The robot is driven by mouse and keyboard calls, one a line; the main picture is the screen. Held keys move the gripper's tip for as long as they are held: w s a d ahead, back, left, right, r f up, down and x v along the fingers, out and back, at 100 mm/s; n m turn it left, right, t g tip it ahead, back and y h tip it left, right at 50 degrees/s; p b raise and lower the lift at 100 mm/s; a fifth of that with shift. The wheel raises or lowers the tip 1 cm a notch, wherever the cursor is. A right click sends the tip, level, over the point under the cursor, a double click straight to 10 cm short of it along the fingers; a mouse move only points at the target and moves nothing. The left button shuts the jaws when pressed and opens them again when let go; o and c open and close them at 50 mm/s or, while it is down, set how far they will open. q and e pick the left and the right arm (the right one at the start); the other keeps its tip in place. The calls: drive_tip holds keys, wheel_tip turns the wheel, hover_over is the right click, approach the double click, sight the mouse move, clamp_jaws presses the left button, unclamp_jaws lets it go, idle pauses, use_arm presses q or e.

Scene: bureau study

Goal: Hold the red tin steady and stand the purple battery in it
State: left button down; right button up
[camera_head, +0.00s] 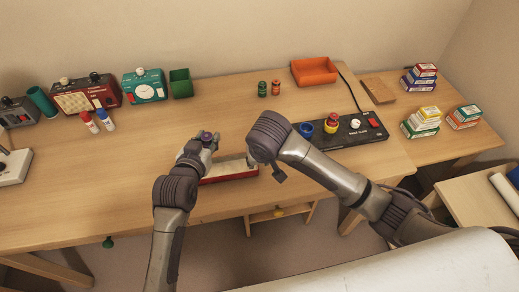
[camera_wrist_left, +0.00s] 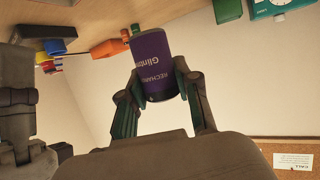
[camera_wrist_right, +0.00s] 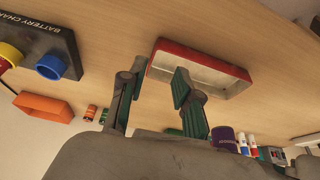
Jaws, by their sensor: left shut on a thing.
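The purple battery (camera_wrist_left: 152,60) is between the fingers of my left gripper (camera_wrist_left: 158,76), which is shut on it. The battery also shows at the lower right of the right wrist view (camera_wrist_right: 227,136). In the head view my left gripper (camera_head: 211,142) is above the left part of the red tin (camera_head: 230,178). The tin is a long, open box with red outer walls and a pale inside, lying on the desk. In the right wrist view my right gripper (camera_wrist_right: 159,70) is open, its fingers apart at the left end of the tin (camera_wrist_right: 205,62). My wrist hides this end in the head view.
A black battery charger (camera_head: 350,133) with coloured cups lies right of the tin. Two small batteries (camera_head: 268,89) and an orange tray (camera_head: 314,71) stand behind. Red and blue-white markers (camera_head: 96,122) are at the left. The desk left of my left arm is mostly clear.

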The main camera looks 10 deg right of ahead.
sight(216, 172)
drive_tip(key=shift+m+t, duration=0.3)
drive_tip(key=x, duration=0.3)
drive_tip(key=w+x, duration=0.1)
drive_tip(key=x, duration=0.3)
drive_tip(key=w+r+x, duration=0.1)
drive_tip(key=x, duration=0.2)
drive_tip(key=shift+w+d+f, duration=0.2)
drive_tip(key=shift+d+f, duration=0.1)
drive_tip(key=shift+d, duration=0.05)
clamp_jaws()
use_arm(q)
drive_tip(key=shift+f, duration=6)
drive_tip(key=c, duration=0.7)
unclamp_jaws()
drive_tip(key=shift+c, duration=0.2)
